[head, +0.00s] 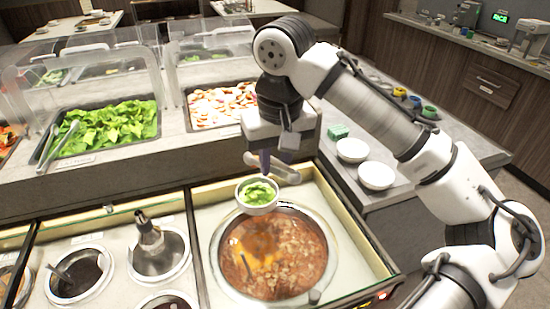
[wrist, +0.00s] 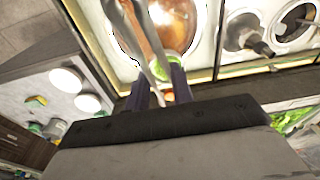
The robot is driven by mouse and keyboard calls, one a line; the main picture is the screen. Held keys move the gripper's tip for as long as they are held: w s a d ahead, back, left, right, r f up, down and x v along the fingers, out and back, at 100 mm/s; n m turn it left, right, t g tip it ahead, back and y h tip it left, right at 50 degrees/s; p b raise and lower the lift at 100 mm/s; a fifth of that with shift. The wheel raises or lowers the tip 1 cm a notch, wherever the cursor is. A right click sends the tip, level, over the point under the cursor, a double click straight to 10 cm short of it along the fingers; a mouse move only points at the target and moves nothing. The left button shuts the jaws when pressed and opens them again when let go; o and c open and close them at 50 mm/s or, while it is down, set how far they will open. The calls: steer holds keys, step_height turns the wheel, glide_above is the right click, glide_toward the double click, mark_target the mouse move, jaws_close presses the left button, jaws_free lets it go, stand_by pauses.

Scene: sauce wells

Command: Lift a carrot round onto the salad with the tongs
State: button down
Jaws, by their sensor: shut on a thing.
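My gripper (head: 265,160) is shut on metal tongs (head: 272,170), held beside and above a small white bowl (head: 257,208) of green salad (head: 258,190). In the wrist view the dark fingers of my gripper (wrist: 160,92) close around the tongs (wrist: 127,30), whose two arms reach up the picture. The salad shows behind them as a green patch (wrist: 149,69). A small orange spot shows between the fingers; I cannot tell whether it is a carrot round. The tong tips are not clear in the head view.
A large soup pot (head: 222,272) lies just in front of the bowl. Sauce wells (head: 80,270) are at lower left. Trays of lettuce (head: 110,125) and pale reddish slices (head: 220,103) stand behind under clear guards. Two white bowls (head: 352,149) (head: 376,175) stand right.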

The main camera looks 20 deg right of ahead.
step_height(320, 180, down, 8)
steer(key=b, duration=0.7)
steer(key=shift+f, duration=0.25)
steer(key=c, duration=1.7)
jaws_free()
step_height(320, 180, up, 10)
steer(key=p, duration=0.9)
